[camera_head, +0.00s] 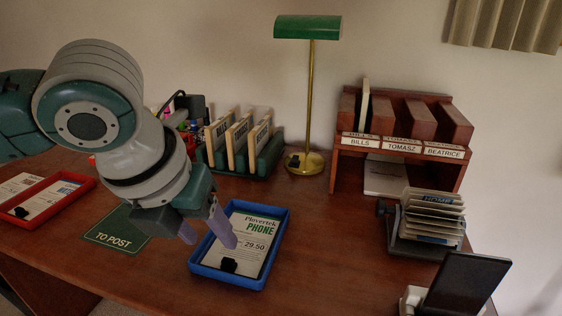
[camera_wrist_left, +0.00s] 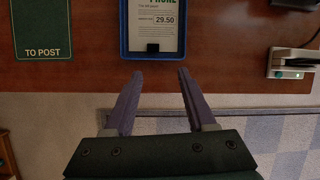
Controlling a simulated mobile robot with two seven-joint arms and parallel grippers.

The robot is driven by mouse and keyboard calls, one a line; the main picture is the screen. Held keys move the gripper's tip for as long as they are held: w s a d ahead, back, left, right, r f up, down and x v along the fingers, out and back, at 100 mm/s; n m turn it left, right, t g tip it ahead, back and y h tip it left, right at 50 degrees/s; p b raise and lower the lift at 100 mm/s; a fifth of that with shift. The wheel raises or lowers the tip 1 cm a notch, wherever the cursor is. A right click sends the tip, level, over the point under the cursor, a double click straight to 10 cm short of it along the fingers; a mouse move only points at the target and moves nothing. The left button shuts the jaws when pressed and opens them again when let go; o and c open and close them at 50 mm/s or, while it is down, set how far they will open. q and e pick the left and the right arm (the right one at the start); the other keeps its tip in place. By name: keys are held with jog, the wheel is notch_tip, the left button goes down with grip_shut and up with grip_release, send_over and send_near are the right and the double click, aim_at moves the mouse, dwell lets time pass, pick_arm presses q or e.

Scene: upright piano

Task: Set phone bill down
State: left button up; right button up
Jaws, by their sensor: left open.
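The phone bill (camera_head: 256,232), a white sheet printed "PHONE" and 29.50, lies flat in the blue tray (camera_head: 239,282) on the desk. A black clip (camera_head: 229,265) sits at its near edge. The bill also shows in the left wrist view (camera_wrist_left: 170,36) with the tray's near rim (camera_wrist_left: 152,56). My left gripper (camera_head: 208,238) is open and empty, with its purple fingers over the tray's left part in the head view. In the left wrist view the fingertips (camera_wrist_left: 159,73) are apart, below the tray's near edge in the picture. My right gripper is not in view.
A green "TO POST" mat (camera_head: 118,231) lies left of the tray, and a red tray (camera_head: 75,199) with papers is farther left. A sorter (camera_head: 270,158), a lamp (camera_head: 311,110), a pigeonhole rack (camera_head: 400,130) and a card file (camera_head: 430,222) stand behind and right.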

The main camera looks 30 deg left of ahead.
pick_arm(q)
jog(key=s+d+f+n+h, duration=0.2)
jog(key=s+d+n, duration=0.6)
jog(key=n, duration=0.8)
jog(key=s+a+n+y, duration=0.1)
jog(key=s+n, duration=0.6)
jog(key=n, duration=0.7)
jog(key=shift+a+g, duration=0.4)
jog(key=shift+a, duration=0.2)
notch_tip(320, 180, up, 54)
jog(key=p, duration=5.4)
